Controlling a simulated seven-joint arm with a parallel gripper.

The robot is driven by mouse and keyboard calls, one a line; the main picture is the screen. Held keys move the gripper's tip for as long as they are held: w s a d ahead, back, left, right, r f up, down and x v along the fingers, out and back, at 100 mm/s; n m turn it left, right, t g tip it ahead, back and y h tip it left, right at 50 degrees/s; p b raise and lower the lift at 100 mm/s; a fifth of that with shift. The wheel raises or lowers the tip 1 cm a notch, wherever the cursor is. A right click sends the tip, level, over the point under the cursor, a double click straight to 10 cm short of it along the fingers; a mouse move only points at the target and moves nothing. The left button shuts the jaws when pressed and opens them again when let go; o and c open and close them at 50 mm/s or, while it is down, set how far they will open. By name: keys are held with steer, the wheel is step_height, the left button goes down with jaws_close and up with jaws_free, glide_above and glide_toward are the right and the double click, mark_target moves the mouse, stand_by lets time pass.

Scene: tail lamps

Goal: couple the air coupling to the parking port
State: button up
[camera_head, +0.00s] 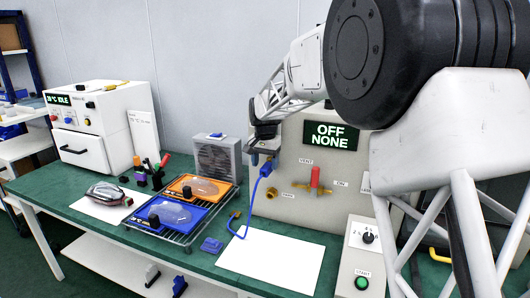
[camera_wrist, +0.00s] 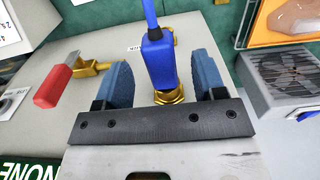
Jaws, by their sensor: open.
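The air coupling is a blue block (camera_head: 265,168) with a blue hose, at the upper left of the beige panel. In the wrist view the coupling (camera_wrist: 158,62) stands at a brass hex fitting (camera_wrist: 169,96); whether it is fully seated I cannot tell. My gripper (camera_head: 262,146) is at the coupling. In the wrist view its blue-padded jaws (camera_wrist: 163,76) are open, one on each side of the coupling, with gaps on both sides. A second brass port (camera_head: 271,194), apparently bare, is just below; its label is too small to read surely.
A red-handled brass valve (camera_head: 315,180) sticks out right of the ports. The blue hose (camera_head: 248,212) hangs to the green bench. A wire rack (camera_head: 184,240) with orange and blue trays and a grey finned unit (camera_head: 217,155) stand left. A white sheet (camera_head: 270,262) lies in front.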

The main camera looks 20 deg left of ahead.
steer(key=shift+f, duration=1.4)
steer(key=c, duration=1.1)
